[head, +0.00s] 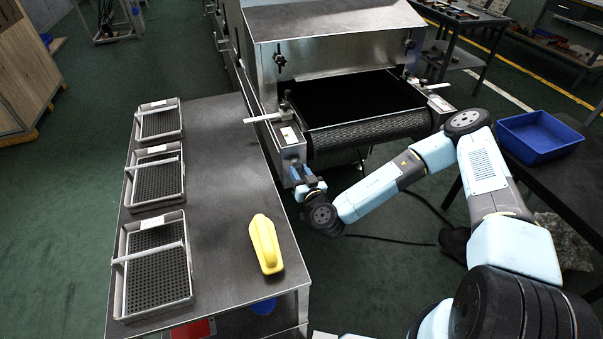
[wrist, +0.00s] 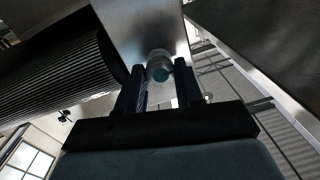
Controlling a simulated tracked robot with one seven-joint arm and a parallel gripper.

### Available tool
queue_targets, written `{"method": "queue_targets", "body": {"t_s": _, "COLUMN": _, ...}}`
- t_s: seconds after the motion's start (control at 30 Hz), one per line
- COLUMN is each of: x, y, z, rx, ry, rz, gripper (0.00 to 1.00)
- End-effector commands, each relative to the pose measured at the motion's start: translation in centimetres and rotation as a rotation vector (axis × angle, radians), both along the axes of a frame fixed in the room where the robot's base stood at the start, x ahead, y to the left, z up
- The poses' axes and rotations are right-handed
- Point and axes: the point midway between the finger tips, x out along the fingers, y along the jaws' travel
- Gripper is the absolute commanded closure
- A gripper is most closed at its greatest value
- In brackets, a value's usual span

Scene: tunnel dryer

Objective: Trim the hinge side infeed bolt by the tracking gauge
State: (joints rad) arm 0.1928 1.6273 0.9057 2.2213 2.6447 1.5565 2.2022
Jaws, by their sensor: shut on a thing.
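The tunnel dryer's infeed end stands at the back centre, with a dark ribbed belt roller (head: 368,132) between two metal side frames. My gripper (head: 304,174) is at the front face of the left side frame (head: 285,140), low and below a small white marked plate (head: 289,134) that may be the tracking gauge. In the wrist view, my gripper (wrist: 160,84) is shut on a round grey bolt head (wrist: 159,66) with a bluish end, set in a metal plate (wrist: 145,25). In the head view the bolt is hidden by my gripper.
A dark table (head: 220,130) left of the dryer holds several grey trays with perforated floors and a yellow handled object (head: 266,243). A blue bin (head: 539,136) sits on a bench at right. Pale bars (head: 265,118) stick out beside the belt.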

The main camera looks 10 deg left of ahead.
Motion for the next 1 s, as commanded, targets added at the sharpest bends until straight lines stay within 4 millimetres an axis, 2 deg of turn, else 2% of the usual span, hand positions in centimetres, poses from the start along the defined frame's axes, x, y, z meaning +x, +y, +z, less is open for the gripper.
{"method": "queue_targets", "body": {"t_s": 0.07, "x": 0.16, "y": -0.88, "z": -0.06, "rx": -0.002, "ry": 0.000, "rz": -0.006, "gripper": 0.95}}
{"method": "queue_targets", "body": {"t_s": 0.47, "x": 0.42, "y": -0.44, "z": -0.11, "rx": -0.083, "ry": -0.049, "rz": -0.013, "gripper": 0.95}}
{"method": "queue_targets", "body": {"t_s": 1.0, "x": 0.52, "y": -0.37, "z": 0.03, "rx": -0.485, "ry": -0.296, "rz": -0.014, "gripper": 0.95}}
